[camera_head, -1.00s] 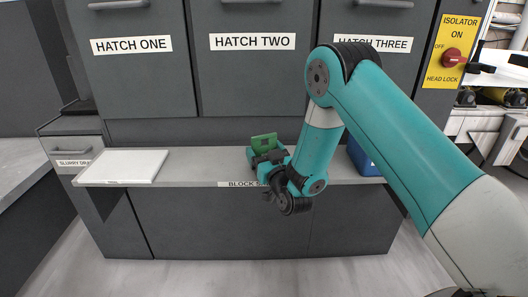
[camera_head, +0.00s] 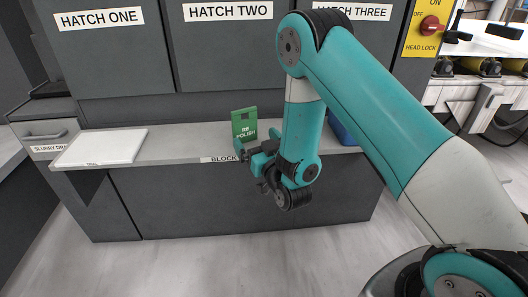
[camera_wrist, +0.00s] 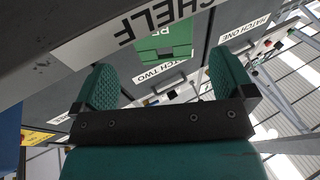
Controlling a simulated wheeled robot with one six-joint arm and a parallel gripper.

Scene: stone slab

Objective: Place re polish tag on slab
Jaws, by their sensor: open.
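The green re polish tag (camera_head: 244,124) stands upright on the grey shelf, its lettering facing me. In the wrist view it shows upside down (camera_wrist: 163,46), beyond and between the two fingers. My gripper (camera_head: 254,150) is at the shelf's front edge, just below and in front of the tag. In the wrist view its fingers (camera_wrist: 165,80) are wide apart with nothing between the pads. A white slab-like surface (camera_head: 492,38) is at the upper right, partly cut off by the frame. I cannot tell for sure that it is the slab.
A flat white plate (camera_head: 102,146) lies on the shelf's left end. A blue bin (camera_head: 341,130) is partly hidden behind my arm. The shelf (camera_head: 185,147) is bare between plate and tag. Black clamps sit around the white surface. Hatch doors stand behind the shelf.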

